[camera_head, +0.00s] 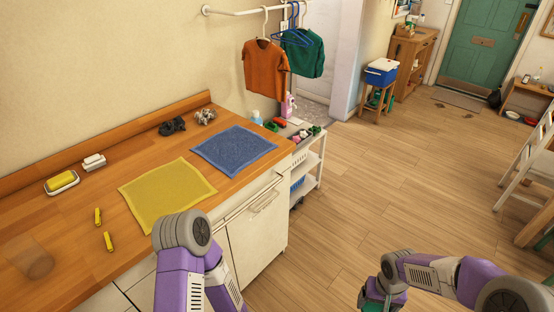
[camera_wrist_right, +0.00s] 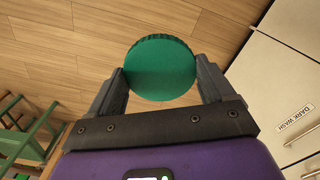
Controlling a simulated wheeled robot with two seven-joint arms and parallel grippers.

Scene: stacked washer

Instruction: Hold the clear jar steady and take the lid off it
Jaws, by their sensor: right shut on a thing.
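A clear, empty-looking jar (camera_head: 28,258) stands on the wooden counter (camera_head: 75,205) at the near left in the head view. No lid shows on it. My right gripper (camera_wrist_right: 160,85) is shut on a round green lid (camera_wrist_right: 161,62) with a ridged edge, in the right wrist view. It holds the lid above the wooden floor, away from the counter. A bit of green also shows beside my right arm at the bottom of the head view. My left arm shows at the bottom centre, but its gripper is not in view.
A yellow cloth (camera_head: 167,193) and a blue cloth (camera_head: 233,150) lie on the counter. Yellow clips (camera_head: 109,241) lie near the jar. A soap dish (camera_head: 62,183) is at the back. A white trolley (camera_head: 307,172) stands past the counter's end.

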